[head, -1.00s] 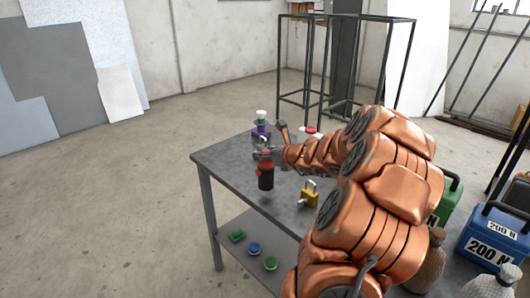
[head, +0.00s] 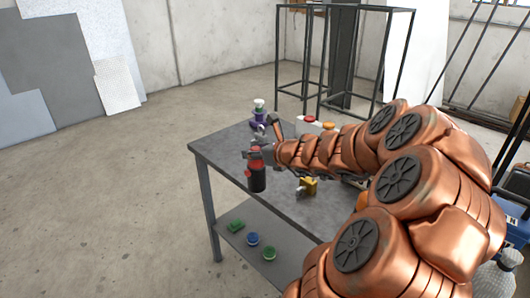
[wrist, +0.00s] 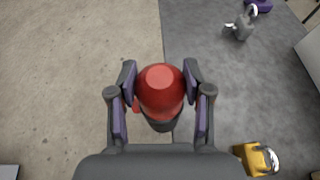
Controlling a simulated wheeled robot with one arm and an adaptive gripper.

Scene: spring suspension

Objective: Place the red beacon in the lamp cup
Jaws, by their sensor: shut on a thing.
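The red beacon (head: 257,177) has a red dome and a black lower body. My gripper (head: 260,150) is shut on it and holds it upright near the table's left edge. In the wrist view the red dome (wrist: 161,88) sits between the two fingers of my gripper (wrist: 160,82), with the table edge passing behind it. The beacon's underside is hidden there. I cannot make out a lamp cup for certain in either view.
The grey table (head: 226,150) holds a yellow padlock (head: 308,187), a purple item (head: 258,114) and a pale box with a red top (head: 309,120). A grey padlock (wrist: 242,26) shows in the wrist view. Green (head: 236,226) and blue (head: 252,239) pieces lie on the lower shelf.

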